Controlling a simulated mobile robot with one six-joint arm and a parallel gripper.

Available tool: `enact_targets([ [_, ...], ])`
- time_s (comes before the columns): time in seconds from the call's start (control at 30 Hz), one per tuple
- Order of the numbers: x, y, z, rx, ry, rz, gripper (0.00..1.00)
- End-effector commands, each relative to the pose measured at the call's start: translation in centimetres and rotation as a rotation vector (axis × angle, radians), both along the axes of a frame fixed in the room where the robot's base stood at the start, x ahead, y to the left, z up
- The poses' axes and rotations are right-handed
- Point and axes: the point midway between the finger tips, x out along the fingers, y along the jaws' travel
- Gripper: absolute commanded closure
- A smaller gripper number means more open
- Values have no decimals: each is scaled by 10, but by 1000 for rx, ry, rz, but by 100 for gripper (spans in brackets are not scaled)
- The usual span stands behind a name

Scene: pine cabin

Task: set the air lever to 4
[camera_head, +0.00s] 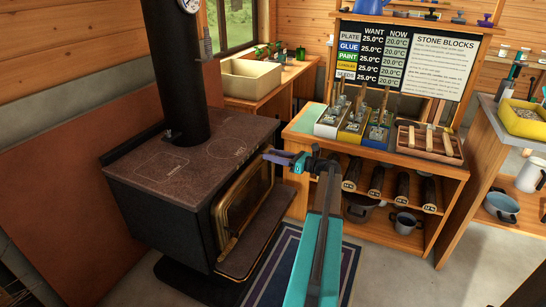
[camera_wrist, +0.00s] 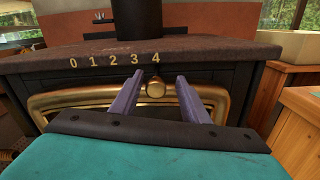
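The air lever shows as a round brass knob (camera_wrist: 156,89) on the front of the black stove, just under its top. It sits directly below the 4 on the number scale (camera_wrist: 114,60), which runs from 0 at left to 4 at right. My gripper (camera_wrist: 159,78) is open, with its two purple fingers apart. In the wrist view the knob appears between them, with a gap on each side; I see no contact. In the head view my gripper (camera_head: 272,155) is at the stove's front right, and the knob is hidden there.
The stove (camera_head: 165,210) has a brass-framed door (camera_head: 245,200) below the knob and a black flue pipe (camera_head: 180,75). A wooden bench (camera_head: 420,175) with several cans and a tray stands to the right. A striped rug (camera_head: 275,265) lies on the floor in front of the stove.

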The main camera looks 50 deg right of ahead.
Motion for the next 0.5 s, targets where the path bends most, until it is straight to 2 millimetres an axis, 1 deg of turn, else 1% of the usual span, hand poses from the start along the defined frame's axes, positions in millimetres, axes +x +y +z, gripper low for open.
enact_targets([
  [0.13, 0, 1, 0, 0, 1, 2, 58],
  [0.27, -5, 0, 0, 1, 1, 2, 58],
  [0.37, -13, -2, 0, 1, 1, 2, 58],
  [0.5, -29, -6, 0, 1, 0, 0, 58],
])
